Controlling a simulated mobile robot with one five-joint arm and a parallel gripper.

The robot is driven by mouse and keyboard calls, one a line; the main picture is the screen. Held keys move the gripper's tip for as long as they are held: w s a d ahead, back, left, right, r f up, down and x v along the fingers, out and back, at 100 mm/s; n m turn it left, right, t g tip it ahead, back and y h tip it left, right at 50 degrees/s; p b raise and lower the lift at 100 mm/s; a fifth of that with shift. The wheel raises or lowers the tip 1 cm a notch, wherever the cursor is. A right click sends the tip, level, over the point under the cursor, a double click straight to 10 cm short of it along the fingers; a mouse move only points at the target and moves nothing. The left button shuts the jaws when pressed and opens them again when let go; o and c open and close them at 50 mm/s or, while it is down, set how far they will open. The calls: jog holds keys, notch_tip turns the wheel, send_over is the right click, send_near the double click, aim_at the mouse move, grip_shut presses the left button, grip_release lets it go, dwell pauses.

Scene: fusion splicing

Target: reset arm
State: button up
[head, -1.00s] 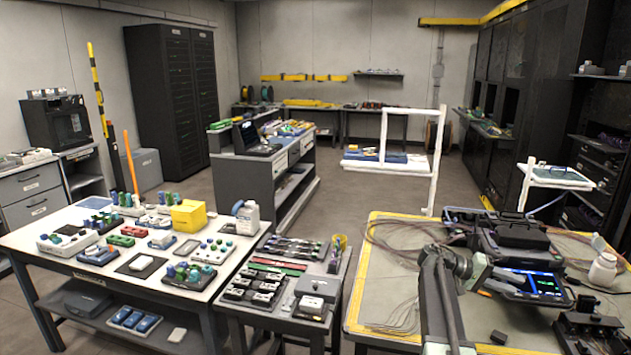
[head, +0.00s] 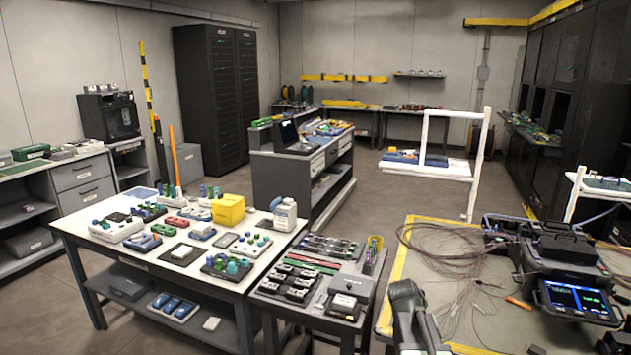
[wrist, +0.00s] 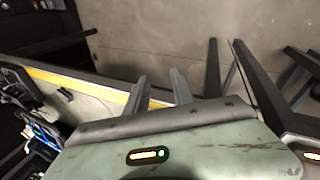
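My arm shows at the bottom of the head view, folded close in beside the left edge of the work mat (head: 455,330). My gripper's fingers do not show clearly there. In the wrist view my gripper (wrist: 160,77) shows as two grey prongs with a gap between them. It looks open and holds nothing that I can see. Below the fingers is floor and the yellow-taped bench edge (wrist: 75,80). The fusion splicer (head: 568,265), with its lit screen, stands on the mat to the right, apart from my arm.
A small side table (head: 262,305) with trays and a grey box (head: 350,286) stands left of my arm. A white table (head: 75,222) of parts is further left. Loose fibres (head: 440,262) and an orange pen-like tool (head: 518,303) lie on the mat.

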jog(key=s+a+f+n+y, duration=0.1)
jog(key=s+a+y, duration=0.1)
jog(key=a, duration=0.6)
jog(key=s+a+f+n+y, duration=0.1)
jog(key=s+a+y, duration=0.1)
jog(key=a, duration=0.6)
notch_tip(320, 180, down, 10)
jog(key=s+b, duration=0.2)
jog(key=b, duration=0.8)
notch_tip(320, 180, up, 17)
jog(key=p, duration=1.6)
jog(key=shift+s+d+f, duration=0.15)
jog(key=shift+s+d, duration=0.1)
jog(key=shift+d, duration=0.15)
jog(key=shift+f, duration=0.1)
jog(key=shift+d, duration=0.1)
